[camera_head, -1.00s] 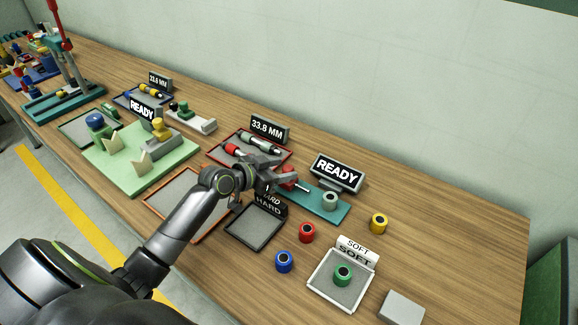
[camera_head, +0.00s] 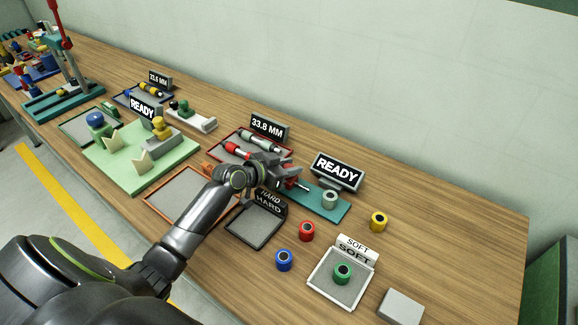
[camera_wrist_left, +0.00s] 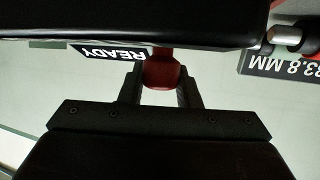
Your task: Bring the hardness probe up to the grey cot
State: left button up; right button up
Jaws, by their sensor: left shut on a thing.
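My left gripper (camera_head: 287,178) is shut on the red body of the hardness probe (camera_head: 292,184), just above the left end of a teal plate (camera_head: 333,211). The probe's thin metal tip points right. In the left wrist view the red probe body (camera_wrist_left: 161,72) sits between the two fingers (camera_wrist_left: 160,88). The grey cot (camera_head: 329,200) stands upright on the teal plate, to the right of the tip and apart from it. Part of the probe is hidden by the gripper. My right gripper is not in view.
A READY display (camera_head: 337,172) stands behind the plate. A red-rimmed tray (camera_head: 222,154) with tools lies left. A dark HARD tray (camera_head: 238,236) and white SOFT tray (camera_head: 318,287) are in front. Red (camera_head: 307,231), blue (camera_head: 284,260) and yellow (camera_head: 379,221) cots stand on the table.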

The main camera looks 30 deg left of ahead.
pick_arm(q)
jog(key=shift+s+d, duration=0.1)
jog(key=shift+d, duration=0.2)
grip_shut()
jog(key=d, duration=0.1)
jog(key=d+p, duration=0.1)
jog(key=d, duration=0.2)
jog(key=shift+s+d, duration=0.1)
jog(key=shift+s, duration=0.2)
jog(key=shift+f, duration=0.1)
jog(key=o, duration=0.9)
grip_release()
jog(key=shift+c, duration=0.2)
jog(key=shift+o, duration=1.1)
jog(key=shift+d, duration=0.2)
jog(key=shift+a, duration=0.1)
jog(key=shift+a, duration=0.1)
